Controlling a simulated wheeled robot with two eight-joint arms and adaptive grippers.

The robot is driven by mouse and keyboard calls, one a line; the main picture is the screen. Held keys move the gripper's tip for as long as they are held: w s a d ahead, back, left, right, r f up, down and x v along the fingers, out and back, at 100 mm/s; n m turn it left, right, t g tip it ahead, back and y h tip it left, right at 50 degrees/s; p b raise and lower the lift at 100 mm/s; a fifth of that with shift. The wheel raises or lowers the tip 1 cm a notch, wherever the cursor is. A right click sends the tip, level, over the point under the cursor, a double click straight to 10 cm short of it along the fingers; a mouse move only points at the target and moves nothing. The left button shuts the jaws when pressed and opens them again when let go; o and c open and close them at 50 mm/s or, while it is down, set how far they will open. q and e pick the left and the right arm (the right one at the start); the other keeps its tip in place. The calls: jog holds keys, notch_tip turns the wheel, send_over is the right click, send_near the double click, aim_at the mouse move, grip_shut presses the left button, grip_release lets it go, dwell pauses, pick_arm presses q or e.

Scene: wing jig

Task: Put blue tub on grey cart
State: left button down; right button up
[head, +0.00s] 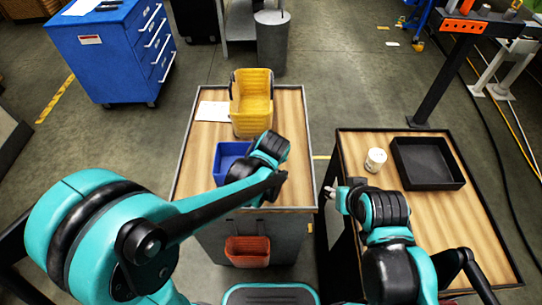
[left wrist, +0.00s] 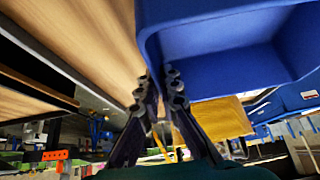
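The blue tub (head: 231,158) is on or just above the wood top of the left cart (head: 190,190), which has grey sides. My left gripper (head: 272,182) is at the tub's right side, mostly covered by its own arm. In the left wrist view, the tub (left wrist: 225,50) is close, and the left fingertips (left wrist: 160,88) converge at its rim corner. Whether they pinch the wall is unclear. My right gripper (head: 333,191) is by the left edge of the right table; its fingers are too small to read.
A yellow bin (head: 251,100) and white paper (head: 213,111) are on the left cart; a red bin (head: 247,250) is lower at its front. The right table (head: 360,145) holds a white cup (head: 376,159) and a black tray (head: 428,180). A narrow gap separates cart and table.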

pick_arm(q)
jog(key=shift+f, duration=0.1)
jog(key=c, duration=1.7)
grip_release()
jog(key=shift+r, duration=0.3)
jog(key=p+v, duration=0.4)
jog(key=v, duration=0.8)
jog(key=shift+f, duration=0.1)
jog(key=shift+t, duration=0.3)
jog(key=s+a, duration=0.3)
jog(key=a, duration=0.3)
jog(key=s+a+r, duration=0.1)
jog(key=s+a, duration=0.3)
jog(key=a, duration=0.2)
jog(key=s+a+r, duration=0.1)
jog(key=s+a, duration=0.3)
jog(key=a, duration=0.2)
jog(key=shift+s+r, duration=0.15)
jog(key=shift+r, duration=0.1)
